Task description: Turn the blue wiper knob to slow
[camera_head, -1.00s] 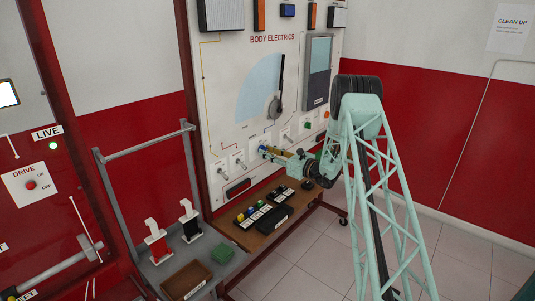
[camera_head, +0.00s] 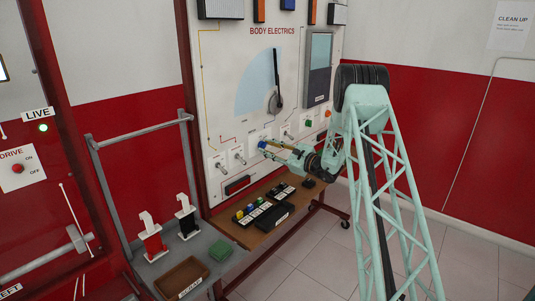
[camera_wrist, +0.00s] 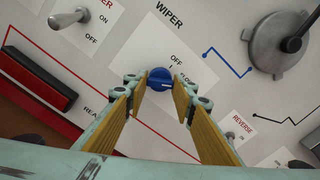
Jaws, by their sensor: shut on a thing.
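The blue wiper knob (camera_wrist: 159,79) is in the middle of the wrist view, on a white plate under the printed word WIPER. A pale mark on its face points to the right, toward a partly hidden label (camera_wrist: 186,77) below the OFF label (camera_wrist: 176,58). My gripper (camera_wrist: 160,84) is shut on the knob, with one yellow finger on each side. In the head view my gripper (camera_head: 268,147) reaches the panel from the right, and a bit of the blue knob (camera_head: 262,144) shows at its tips.
A metal toggle switch (camera_wrist: 70,18) is up left of the knob and a round grey hub (camera_wrist: 278,45) up right. A reverse switch (camera_wrist: 231,137) sits lower right. Below the panel, a wooden shelf (camera_head: 231,230) carries small black boxes.

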